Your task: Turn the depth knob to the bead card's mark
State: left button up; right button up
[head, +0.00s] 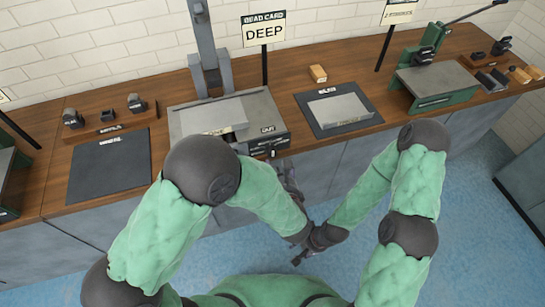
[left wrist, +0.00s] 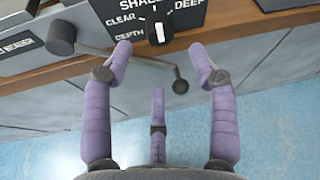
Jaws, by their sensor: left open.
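The bead card (head: 263,31) stands on a post behind the bench and reads DEEP. The grey machine (head: 262,112) stands in front of it. Its black depth knob (left wrist: 157,18) shows in the left wrist view on a front panel labelled SHALLOW, CLEAR, DEPTH and DEEP.
A dark mat with a grey plate (head: 340,111) lies to the right. A green press (head: 432,87) stands farther right. A bare dark mat (head: 108,165) lies left.

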aim_at(273, 154)
pick_arm(q)
jog(key=b+x, duration=0.2)
jog(key=x, duration=0.6)
jog(key=shift+w+f, duration=0.15)
